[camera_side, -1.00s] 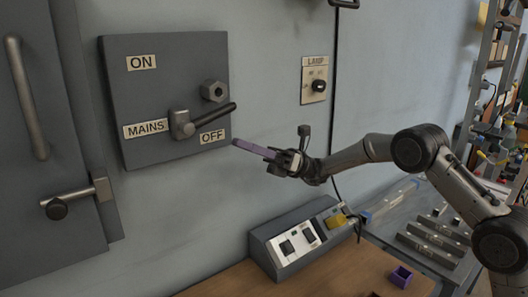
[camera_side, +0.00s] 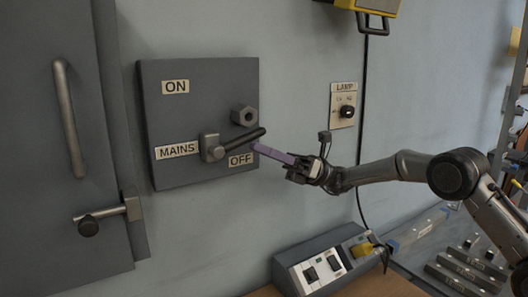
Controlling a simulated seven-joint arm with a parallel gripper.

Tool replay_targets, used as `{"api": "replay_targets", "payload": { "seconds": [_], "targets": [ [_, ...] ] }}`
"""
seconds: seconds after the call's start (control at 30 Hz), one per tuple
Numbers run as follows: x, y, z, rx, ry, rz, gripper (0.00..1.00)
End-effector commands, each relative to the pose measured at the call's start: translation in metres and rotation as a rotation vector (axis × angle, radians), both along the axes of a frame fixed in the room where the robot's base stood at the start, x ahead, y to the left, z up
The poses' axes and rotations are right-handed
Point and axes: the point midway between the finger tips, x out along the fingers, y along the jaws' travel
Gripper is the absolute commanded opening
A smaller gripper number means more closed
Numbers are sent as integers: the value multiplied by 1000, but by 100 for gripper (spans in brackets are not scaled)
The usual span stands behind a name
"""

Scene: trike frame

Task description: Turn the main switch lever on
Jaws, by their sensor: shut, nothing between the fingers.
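The main switch lever (camera_side: 242,140) is a black handle on a grey metal pivot block on the dark mains panel (camera_side: 200,90). It points right and slightly up from the pivot, just above the OFF label (camera_side: 240,160). The ON label (camera_side: 175,87) is higher up on the panel. My gripper (camera_side: 257,149) has long purple fingers, shut and empty. Their tips are just below the lever's free end, beside the OFF label. I cannot tell whether they touch the lever or the panel.
A lamp switch plate (camera_side: 343,105) is on the wall to the right. A grey switch console (camera_side: 325,262) stands below my arm. A cabinet with a long handle (camera_side: 68,118) is at the left.

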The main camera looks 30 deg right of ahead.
Motion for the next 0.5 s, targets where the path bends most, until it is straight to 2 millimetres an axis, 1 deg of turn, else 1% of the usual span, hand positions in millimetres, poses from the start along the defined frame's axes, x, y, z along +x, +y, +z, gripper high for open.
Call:
{"api": "replay_targets", "payload": {
  "seconds": [0.5],
  "targets": [
    [0,-1,13,-111,-5,-1,0]
  ]
}}
